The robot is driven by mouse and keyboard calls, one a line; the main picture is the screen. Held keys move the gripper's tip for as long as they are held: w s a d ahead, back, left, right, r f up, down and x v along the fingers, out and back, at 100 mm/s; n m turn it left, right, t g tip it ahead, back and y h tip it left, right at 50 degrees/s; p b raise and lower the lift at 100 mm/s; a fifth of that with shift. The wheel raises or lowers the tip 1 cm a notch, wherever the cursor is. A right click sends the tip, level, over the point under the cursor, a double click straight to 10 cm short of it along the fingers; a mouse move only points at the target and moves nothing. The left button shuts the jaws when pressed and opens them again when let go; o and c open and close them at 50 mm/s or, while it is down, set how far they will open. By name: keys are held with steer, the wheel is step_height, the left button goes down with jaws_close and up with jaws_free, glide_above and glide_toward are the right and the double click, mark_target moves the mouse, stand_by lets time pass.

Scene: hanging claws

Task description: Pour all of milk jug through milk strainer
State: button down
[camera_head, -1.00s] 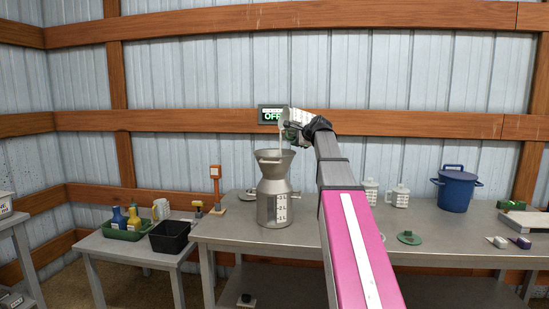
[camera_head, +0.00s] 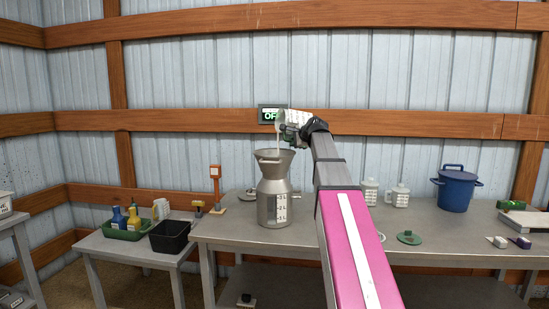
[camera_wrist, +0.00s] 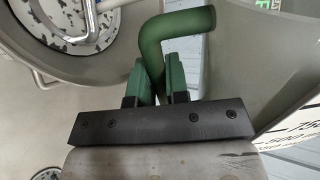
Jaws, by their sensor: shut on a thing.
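My gripper (camera_wrist: 158,85) is shut on the green handle (camera_wrist: 170,35) of the milk jug in the wrist view. The jug (camera_head: 297,117), pale with dark markings, is tilted far over to the left in the head view. A thin white stream (camera_head: 279,142) falls from it into the wide metal milk strainer (camera_head: 272,159). The strainer sits on top of a grey milk can (camera_head: 270,208) with level marks on its side. In the wrist view the strainer (camera_wrist: 95,62) shows a perforated disc inside. How much milk is left in the jug is hidden.
The can stands on a metal table (camera_head: 340,232). A lower left table holds a black bin (camera_head: 170,237) and a green tray (camera_head: 112,232). A wall display (camera_head: 268,115) is partly covered by the jug.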

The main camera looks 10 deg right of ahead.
steer(key=shift+d+f+n+h, duration=0.1)
steer(key=shift+f+n+h, duration=0.1)
steer(key=shift+n+h, duration=0.2)
stand_by(0.7)
